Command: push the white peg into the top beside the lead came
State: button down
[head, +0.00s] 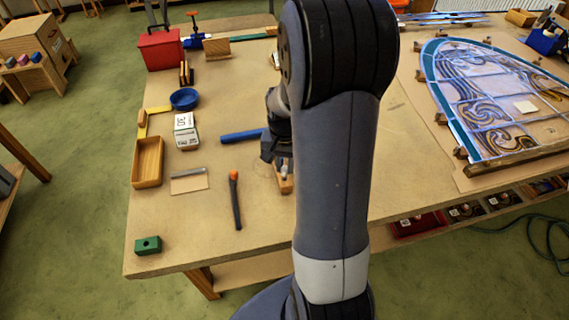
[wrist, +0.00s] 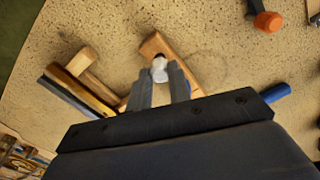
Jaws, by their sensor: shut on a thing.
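My gripper (wrist: 160,88) is shut on the white peg (wrist: 160,70), whose pale rounded end shows between the fingertips in the wrist view. The peg is over a light wooden block (wrist: 154,45) lying on the table. I cannot tell whether the peg touches the block. In the head view my arm hides most of the gripper, and part of the wooden block (head: 285,184) shows below it. The leaded panel (head: 490,95) lies at the right of the table, with an arched blue border and grey cames. I cannot single out the came for the peg.
A wooden-headed mallet (wrist: 82,62) lies left of the gripper in the wrist view. A blue bar (head: 242,136) and an orange-tipped tool (head: 235,200) lie nearby. A wooden tray (head: 136,165), a blue bowl (head: 185,99) and a green block (head: 148,245) are farther left.

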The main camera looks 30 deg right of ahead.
jog(key=shift+r+p, duration=1)
jog(key=shift+r, duration=0.5)
jog(key=c, duration=1.8)
grip_release()
jog(key=shift+c, duration=0.2)
grip_shut()
jog(key=shift+a+f, duration=0.1)
